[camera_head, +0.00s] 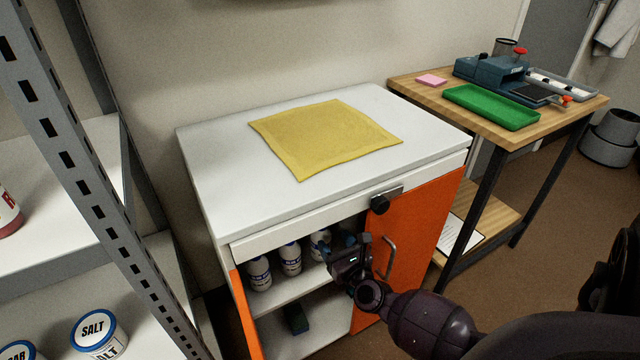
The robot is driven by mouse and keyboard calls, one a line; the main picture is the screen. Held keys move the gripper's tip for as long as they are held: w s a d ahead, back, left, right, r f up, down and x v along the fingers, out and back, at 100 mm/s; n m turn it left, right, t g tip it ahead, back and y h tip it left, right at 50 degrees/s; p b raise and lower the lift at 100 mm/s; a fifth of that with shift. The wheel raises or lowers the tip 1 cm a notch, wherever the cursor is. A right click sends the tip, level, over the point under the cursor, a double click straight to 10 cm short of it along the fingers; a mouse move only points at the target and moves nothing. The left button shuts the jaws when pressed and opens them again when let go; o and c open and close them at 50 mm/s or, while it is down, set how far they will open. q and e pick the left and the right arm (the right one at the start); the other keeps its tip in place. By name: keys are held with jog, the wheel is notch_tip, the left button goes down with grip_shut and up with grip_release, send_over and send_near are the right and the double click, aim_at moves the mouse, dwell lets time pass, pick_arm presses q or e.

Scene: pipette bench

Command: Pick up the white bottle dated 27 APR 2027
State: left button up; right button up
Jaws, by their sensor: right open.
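Several white bottles with blue bands stand in a row on the upper shelf inside the orange-fronted cabinet: a left one (258,273), a middle one (290,259) and a right one (319,243). Their dates are too small to read, so I cannot tell which is dated 27 APR 2027. My right gripper (338,254) is at the cabinet opening, in front of and just right of the right bottle, and partly hides the shelf there. It is open, and I see nothing held in it. My left gripper is not in view.
The cabinet's orange right door (415,235) with its handle is beside my right arm. A yellow cloth (325,137) lies on the white cabinet top (215,160). A metal shelf rack (105,200) stands left, a wooden table (420,96) right. A dark block (296,319) is low inside the cabinet.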

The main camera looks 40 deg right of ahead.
aim_at(325, 234)
jog(key=shift+b+x, duration=0.4)
jog(key=shift+x, duration=3.4)
jog(key=shift+f, duration=0.1)
grip_shut()
